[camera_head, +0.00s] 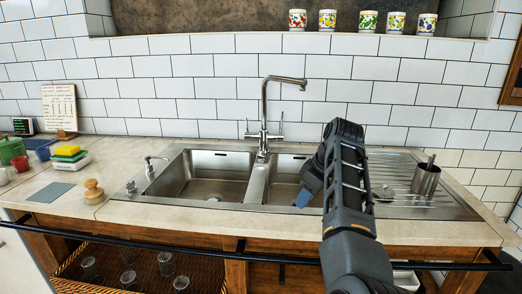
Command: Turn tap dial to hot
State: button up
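The tap (264,105) is a tall metal mixer with a squared spout bending to the right. It stands behind the double sink (257,185), at the divider between the two basins. A small handle sticks out on each side of its body: a left handle (249,132) and a right handle (281,125). No hot or cold marking can be read. My dark arm rises from the lower right, and its end with my gripper (307,190) is over the right basin, below and right of the tap, apart from the handles. The fingers are too hidden to tell their state.
A ribbed drainer with a metal utensil cup (426,179) is at the right. A soap pump (149,166), sponges (67,151) and a wooden brush (93,188) are at the left. Patterned mugs (362,20) line the ledge above. A black rail runs along the front.

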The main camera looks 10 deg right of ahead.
aim_at(262, 158)
jog(key=i, duration=1.25)
